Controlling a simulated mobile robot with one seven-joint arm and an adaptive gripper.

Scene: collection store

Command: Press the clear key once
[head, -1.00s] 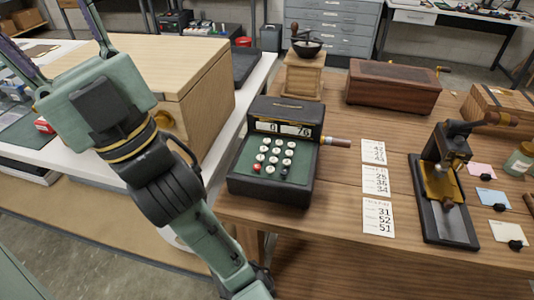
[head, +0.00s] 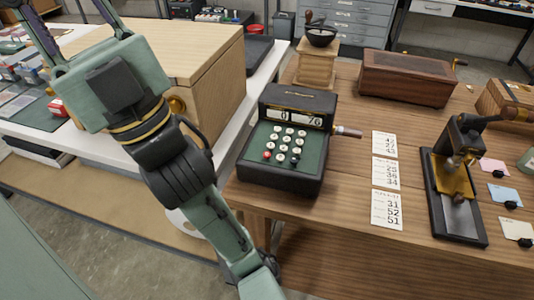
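The adding machine (head: 286,140) is a dark box with a green key panel, standing on the wooden table near its left front edge. Its display (head: 292,115) shows what looks like 0 and 76. Several white round keys fill the panel. A red key (head: 267,155) sits at the lower left of the panel and a dark key (head: 294,160) at the lower right; their labels are too small to read. A crank with a wooden handle (head: 347,131) sticks out at the right. My gripper (head: 65,10) is at the upper left, apart from the machine; its fingertips are cut off by the frame's top edge.
Number cards (head: 386,208) lie right of the machine. A coffee grinder (head: 318,65) and a wooden box (head: 406,78) stand behind. A small press (head: 455,190) stands at the right. A large wooden case (head: 205,75) is on the white table at the left.

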